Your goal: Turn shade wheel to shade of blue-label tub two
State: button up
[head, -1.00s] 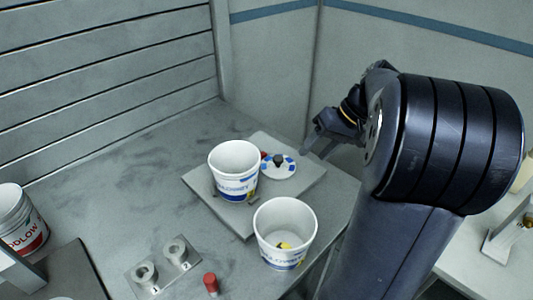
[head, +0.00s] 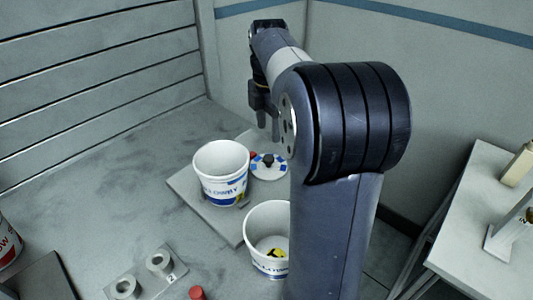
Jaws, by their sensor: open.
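The shade wheel (head: 269,174), a white disc with blue patches and a dark centre knob, lies on a grey plate (head: 184,187). A white tub with a blue label (head: 221,188) stands upright on that plate, just left of the wheel. A second blue-label tub (head: 268,262) stands nearer, partly behind my arm, with something yellow and dark inside. I cannot read which tub is two. My gripper (head: 268,124) is open and empty, fingers pointing down, above and apart from the wheel in the picture.
A block with two round sockets (head: 146,275), one marked 2, sits at the front, with a red-topped piece (head: 197,293) beside it. A red-label tub (head: 7,245) is cut off at the left edge. A side table (head: 465,225) stands right. The bench's left middle is clear.

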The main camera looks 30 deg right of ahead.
aim_at(269, 157)
notch_tip(269, 157, down, 9)
jog(key=shift+f+b, duration=0.1)
jog(key=shift+b, duration=0.35)
jog(key=shift+c, duration=0.2)
jog(key=c, duration=0.9)
